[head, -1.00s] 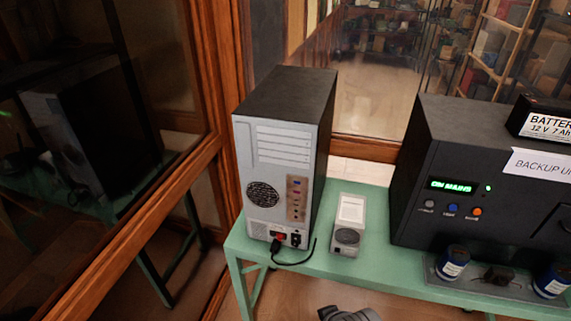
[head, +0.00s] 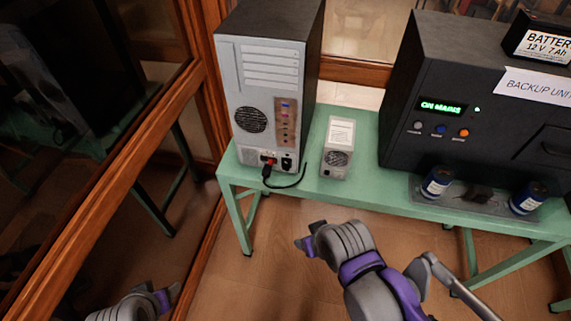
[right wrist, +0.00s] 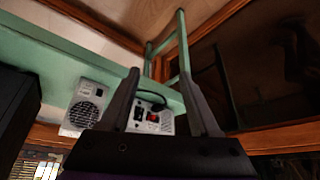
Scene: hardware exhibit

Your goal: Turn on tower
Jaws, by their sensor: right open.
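The tower (head: 268,75) stands at the left end of the green table, its light grey back panel facing me. Low on that panel are a small red switch (head: 271,160) and a black cable (head: 290,185) plugged in near it. The red switch also shows in the right wrist view (right wrist: 153,116), between the fingers. My right gripper (head: 303,243) is in front of and below the table edge, apart from the tower. In the right wrist view its fingers (right wrist: 163,105) are spread and empty. My left gripper is not in view.
A small grey box with a fan (head: 337,148) stands right of the tower. A black backup unit (head: 445,110) reads "ON MAINS", with blue cylinders (head: 437,182) before it. The green table (head: 365,189) stands near wood-framed glass on the left, which reflects my arm.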

